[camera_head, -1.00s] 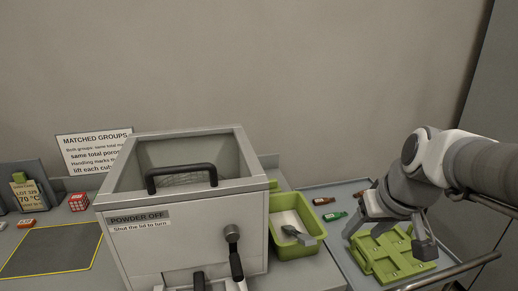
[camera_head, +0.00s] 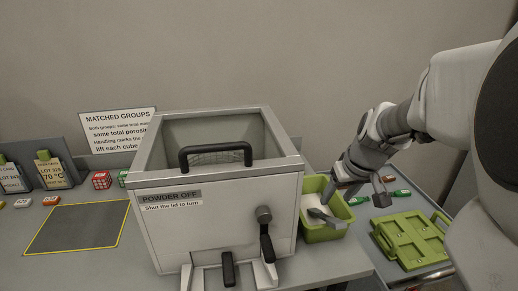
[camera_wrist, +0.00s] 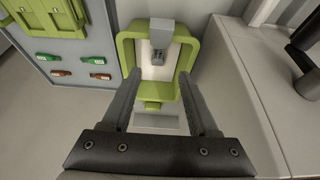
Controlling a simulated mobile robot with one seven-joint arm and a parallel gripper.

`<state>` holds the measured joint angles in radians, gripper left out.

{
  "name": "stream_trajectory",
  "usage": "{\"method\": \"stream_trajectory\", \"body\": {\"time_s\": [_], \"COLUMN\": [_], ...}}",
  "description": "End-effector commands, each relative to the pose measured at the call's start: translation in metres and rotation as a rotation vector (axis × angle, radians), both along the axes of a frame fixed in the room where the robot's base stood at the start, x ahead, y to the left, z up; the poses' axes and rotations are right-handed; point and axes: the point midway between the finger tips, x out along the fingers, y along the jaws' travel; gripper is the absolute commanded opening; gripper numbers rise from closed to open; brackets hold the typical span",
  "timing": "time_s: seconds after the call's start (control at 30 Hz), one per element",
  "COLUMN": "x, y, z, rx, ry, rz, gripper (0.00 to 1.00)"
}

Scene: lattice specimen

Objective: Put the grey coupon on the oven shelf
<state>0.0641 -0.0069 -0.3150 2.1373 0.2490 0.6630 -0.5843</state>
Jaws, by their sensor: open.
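I cannot make out a grey coupon or an oven shelf in either view.
A powder box (camera_head: 220,220) with handles stands left of the tub. A green fixture (camera_head: 412,238) and small green pieces (camera_head: 401,193) lie on the right tray. A bare dark mat (camera_head: 78,229), a red lattice cube (camera_head: 101,180) and labelled holders (camera_head: 50,170) are at left.

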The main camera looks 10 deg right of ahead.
Motion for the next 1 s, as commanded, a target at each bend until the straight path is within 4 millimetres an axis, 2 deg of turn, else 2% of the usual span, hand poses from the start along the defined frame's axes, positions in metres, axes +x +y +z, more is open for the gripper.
{"method": "stream_trajectory", "body": {"time_s": [0.03,0.3,0.4,0.67,0.83,1.0], "x": [0.004,0.026,0.032,0.039,0.048,0.055], "y": [0.001,0.001,0.001,0.001,-0.001,0.000], "z": [-0.016,-0.069,-0.082,-0.099,-0.125,-0.139], "rx": [0.001,0.001,0.000,0.000,0.000,0.000], "ry": [0.006,0.005,0.003,0.002,0.004,0.000], "rz": [-0.001,-0.001,-0.001,-0.001,-0.001,-0.001], "gripper": [0.60,0.60,0.60,0.60,0.60,0.60]}}
